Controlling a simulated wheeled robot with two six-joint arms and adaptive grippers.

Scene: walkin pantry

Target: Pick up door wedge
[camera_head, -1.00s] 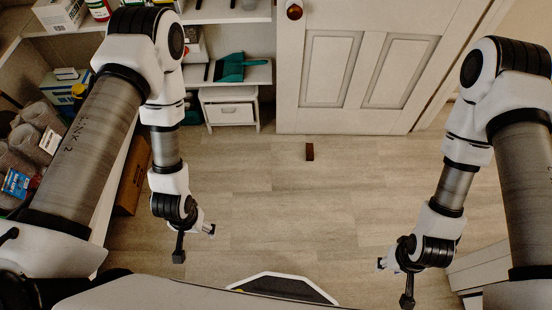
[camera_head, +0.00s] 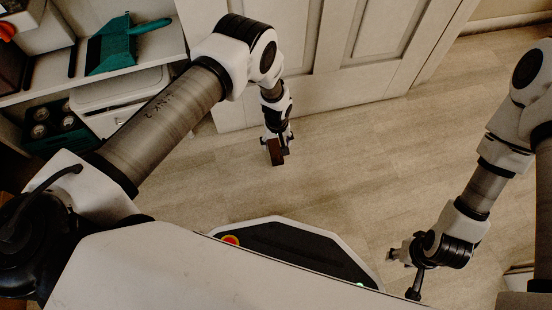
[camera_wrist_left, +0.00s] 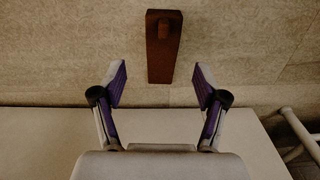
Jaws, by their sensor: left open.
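The door wedge (camera_head: 274,154) is a small dark reddish-brown block on the floor near the white door. In the left wrist view the wedge (camera_wrist_left: 162,62) shows a raised knob near its far end. My left gripper (camera_wrist_left: 160,82) is open, with its two purple-padded fingers apart and the wedge's near end centred just beyond them. In the head view my left gripper (camera_head: 277,148) is right at the wedge and partly hides it; contact cannot be told. My right gripper (camera_head: 402,272) is open and empty, away from the wedge at the lower right.
The white panelled door (camera_head: 335,85) stands behind the wedge. At the left are shelves with a teal dustpan (camera_head: 108,52) and a white drawer box (camera_head: 118,98). My dark base is in front. The floor (camera_head: 400,150) between the arms is clear.

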